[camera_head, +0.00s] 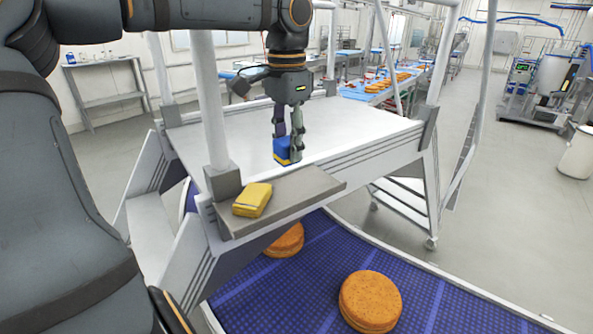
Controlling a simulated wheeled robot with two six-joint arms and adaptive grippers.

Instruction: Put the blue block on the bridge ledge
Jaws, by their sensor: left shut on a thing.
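My left gripper (289,140) reaches down from the top, pointing downward, shut on the blue block (283,155). A yellow block (252,200) lies on the ledge's left end, and the ledge's middle and right parts are bare. My right gripper is not in view.
The white bridge deck (225,130) has upright posts, one (213,110) just left of the gripper. Below runs a blue conveyor (300,295) with round orange-brown cakes, one in front (370,301) and one partly under the ledge (287,241). Tables and machines stand farther back.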

